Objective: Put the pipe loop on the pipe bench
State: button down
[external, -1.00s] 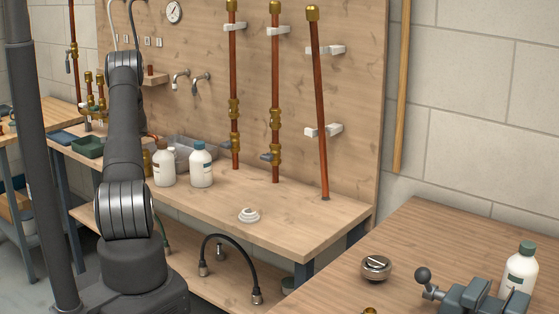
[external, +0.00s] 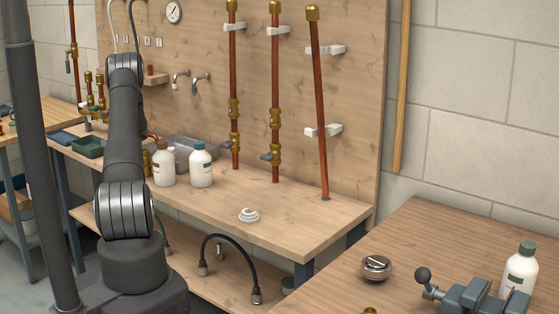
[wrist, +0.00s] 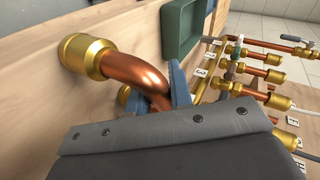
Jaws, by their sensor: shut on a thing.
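The pipe loop (wrist: 137,70) is a bent copper pipe with a brass end fitting. It fills the left middle of the wrist view, and a second brass piece shows partly behind it. My gripper (wrist: 163,94) has blue fingers and is shut on the copper bend, close to the wooden surface. The grey gripper body hides the lower part of the loop. I cannot tell whether the loop touches the wood.
A green tray (wrist: 168,32) lies just beyond the loop. Copper and brass pipe assemblies (wrist: 262,72) stand to its right. White bottles (external: 201,165) and a grey bin (external: 190,147) are on the bench. Its front right is clear around a white coil (external: 249,215).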

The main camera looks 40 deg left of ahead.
jog(key=c, duration=1.2)
grip_release()
jog(key=v, duration=1.7)
jog(key=shift+d, duration=0.2)
jog(key=shift+a, duration=0.1)
jog(key=x, duration=1.7)
jog(key=shift+a, duration=0.1)
